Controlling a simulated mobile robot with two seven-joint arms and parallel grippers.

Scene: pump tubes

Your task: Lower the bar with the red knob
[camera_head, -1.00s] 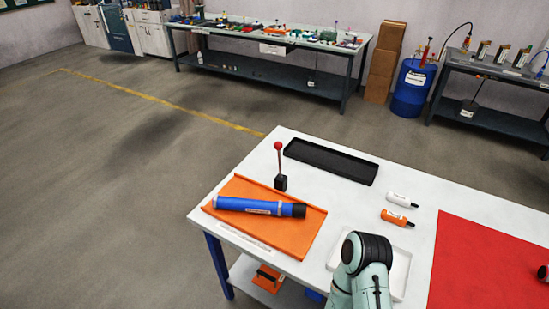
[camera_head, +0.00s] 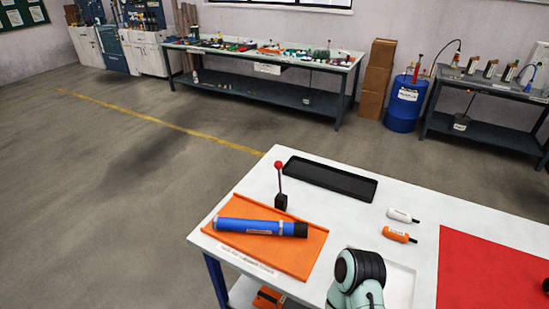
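The bar with the red knob (camera_head: 279,173) stands upright from a small black base (camera_head: 281,201) on the white table, at the back edge of the orange mat. The knob is at the top of the thin bar. A blue tube (camera_head: 256,228) with a black end lies on the orange mat (camera_head: 290,264), in front of the bar. A pale green arm link with a black joint, mine, shows at the bottom centre, in front of the bar and to its right. Neither of my grippers shows, and nothing touches the bar.
A black tray (camera_head: 330,180) lies behind and right of the bar. A white bottle (camera_head: 401,215) and an orange bottle (camera_head: 398,235) lie to the right, near a white tray (camera_head: 402,283) and a red mat (camera_head: 490,262). Open floor lies left of the table.

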